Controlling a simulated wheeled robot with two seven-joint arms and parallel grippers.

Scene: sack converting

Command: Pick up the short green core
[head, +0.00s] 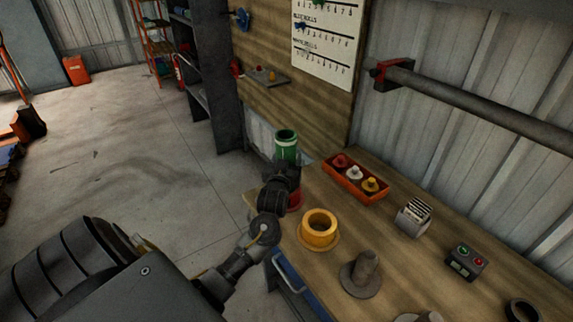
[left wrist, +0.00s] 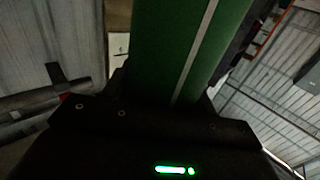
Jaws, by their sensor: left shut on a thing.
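The short green core (head: 286,146) is a green tube with a pale band and an open top. In the head view it stands roughly upright above the back left of the workbench. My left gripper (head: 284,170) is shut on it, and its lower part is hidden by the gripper. In the left wrist view the green core (left wrist: 180,45), with a pale stripe along it, rises from between the dark jaws (left wrist: 175,105). A red thing (head: 295,199) shows partly behind my left gripper. My right gripper is not in view.
A yellow core (head: 319,232) stands on the bench (head: 385,225), with a grey spindle (head: 362,272) in front of it. An orange tray (head: 345,187) of small knobs, a card holder (head: 414,215) and a button box (head: 467,261) stand farther right. A wall pipe (head: 480,105) runs above.

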